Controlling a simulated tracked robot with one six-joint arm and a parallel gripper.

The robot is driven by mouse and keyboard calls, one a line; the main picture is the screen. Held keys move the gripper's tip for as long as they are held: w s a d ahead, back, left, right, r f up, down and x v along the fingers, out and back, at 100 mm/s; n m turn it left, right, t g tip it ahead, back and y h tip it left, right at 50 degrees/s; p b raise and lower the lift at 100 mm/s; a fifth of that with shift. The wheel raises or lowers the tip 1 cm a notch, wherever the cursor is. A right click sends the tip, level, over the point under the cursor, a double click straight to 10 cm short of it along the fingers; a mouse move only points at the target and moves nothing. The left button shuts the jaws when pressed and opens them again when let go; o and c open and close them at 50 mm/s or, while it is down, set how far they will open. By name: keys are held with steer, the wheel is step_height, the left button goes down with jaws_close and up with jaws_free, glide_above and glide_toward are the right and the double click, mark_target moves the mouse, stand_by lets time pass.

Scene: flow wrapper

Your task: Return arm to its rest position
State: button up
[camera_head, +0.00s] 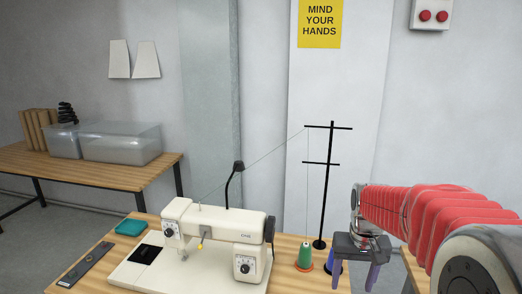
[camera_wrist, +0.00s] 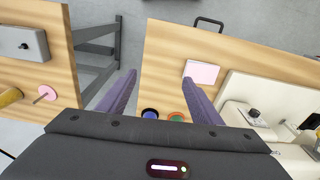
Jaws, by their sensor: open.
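My gripper (camera_head: 354,279) hangs from my red-sleeved arm at the right of the head view, its purple fingers pointing down. It is beside the thread stand (camera_head: 328,190) and to the right of the green thread spool (camera_head: 305,255). In the wrist view my gripper (camera_wrist: 158,82) has its fingers spread, with nothing held between them. The green spool (camera_wrist: 174,116) and a dark blue round item (camera_wrist: 150,113) show low between the fingers, partly hidden by the gripper body.
A white sewing machine (camera_head: 215,232) stands on the wooden table, with a teal item (camera_head: 131,228) at its left. A pink-topped box (camera_wrist: 201,72) lies beyond my right finger. Another table (camera_wrist: 50,70) bears a grey box (camera_wrist: 20,44) and a pink disc (camera_wrist: 45,92).

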steer(key=s+a+r+n+t, duration=0.1)
steer(key=s+a+r+t, duration=0.1)
steer(key=s, duration=0.8)
steer(key=s+a+r+t, duration=0.2)
steer(key=s+a+r, duration=0.3)
steer(key=s, duration=0.6)
steer(key=shift+a+r+n+t, duration=0.3)
steer(key=shift+a+n+t, duration=0.1)
steer(key=shift+a, duration=0.05)
stand_by(0.4)
